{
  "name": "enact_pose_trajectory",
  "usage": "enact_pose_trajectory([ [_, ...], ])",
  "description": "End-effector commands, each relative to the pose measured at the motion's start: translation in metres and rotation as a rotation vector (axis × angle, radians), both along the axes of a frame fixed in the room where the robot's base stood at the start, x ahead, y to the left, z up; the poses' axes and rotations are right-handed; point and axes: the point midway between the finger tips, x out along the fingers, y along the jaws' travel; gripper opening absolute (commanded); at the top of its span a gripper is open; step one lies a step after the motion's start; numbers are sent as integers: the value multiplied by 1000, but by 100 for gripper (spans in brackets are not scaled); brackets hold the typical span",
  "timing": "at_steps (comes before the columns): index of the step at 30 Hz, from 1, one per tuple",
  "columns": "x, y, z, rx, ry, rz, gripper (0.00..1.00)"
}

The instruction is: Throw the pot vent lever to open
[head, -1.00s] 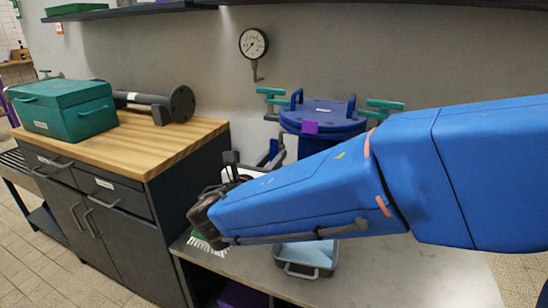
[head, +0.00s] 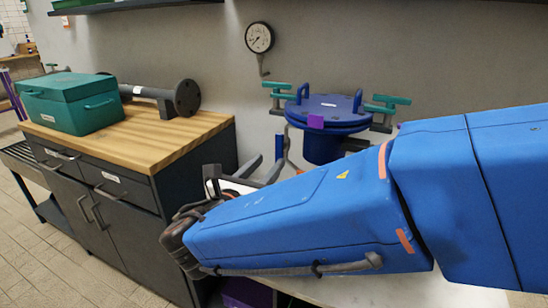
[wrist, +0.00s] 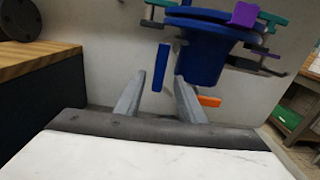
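The blue lidded pot (head: 325,140) is at the wall, with a purple tag (head: 315,121) and teal clamp handles. It also shows at the top of the wrist view (wrist: 202,50). A narrow blue upright bar (wrist: 161,68), which looks like the vent lever, hangs left of the pot; it shows partly in the head view (head: 286,141). A short orange piece (wrist: 209,101) is below the pot, right of my fingers. My gripper (wrist: 160,76) is open; the bar appears between its fingertips, apparently beyond them. Contact cannot be told. In the head view my gripper (head: 270,160) is below left of the pot.
A wood-topped cabinet (head: 150,145) stands left, holding a green toolbox (head: 72,103) and a dark flanged pipe (head: 186,98). A gauge (head: 259,38) is on the wall above left of the pot. My arm hides much of the pale counter (head: 360,291).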

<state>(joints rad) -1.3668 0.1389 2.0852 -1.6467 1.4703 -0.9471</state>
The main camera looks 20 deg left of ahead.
Motion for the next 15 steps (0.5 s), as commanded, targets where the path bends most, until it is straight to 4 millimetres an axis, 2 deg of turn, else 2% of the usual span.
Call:
enact_pose_trajectory([
  [9, -56, 5, 0, -1, 0, 3, 36],
  [15, -83, 7, -1, -1, 0, 2, 36],
])
